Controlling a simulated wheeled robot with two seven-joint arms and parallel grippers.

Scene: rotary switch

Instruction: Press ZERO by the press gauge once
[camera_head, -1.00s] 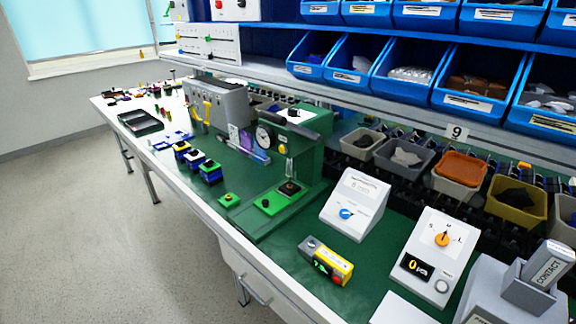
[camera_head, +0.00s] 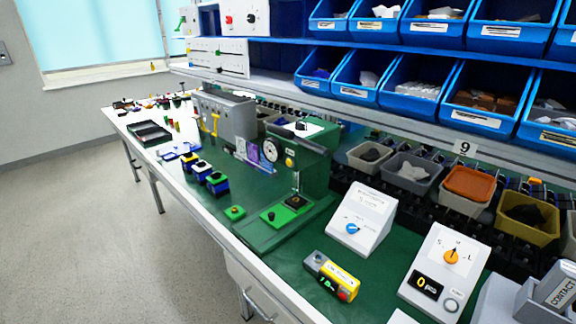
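The green press (camera_head: 314,165) stands on the green bench mat in the middle of the view. Its round white dial gauge (camera_head: 271,150) faces left on the press body. A small pale yellow spot (camera_head: 290,162) shows just right of the gauge; I cannot tell whether it is a button, and no ZERO label is readable. The press base plate (camera_head: 283,212) carries a dark block and a small black knob. A small green block with an orange top (camera_head: 235,212) sits apart at the left. Neither of my grippers shows.
A white box with a blue knob (camera_head: 352,228), a white counter box with an orange knob (camera_head: 450,256) and a yellow-grey control box (camera_head: 332,276) stand to the right. A grey cabinet (camera_head: 226,115) is behind left. Blue bins (camera_head: 410,85) hang above; the front mat is partly clear.

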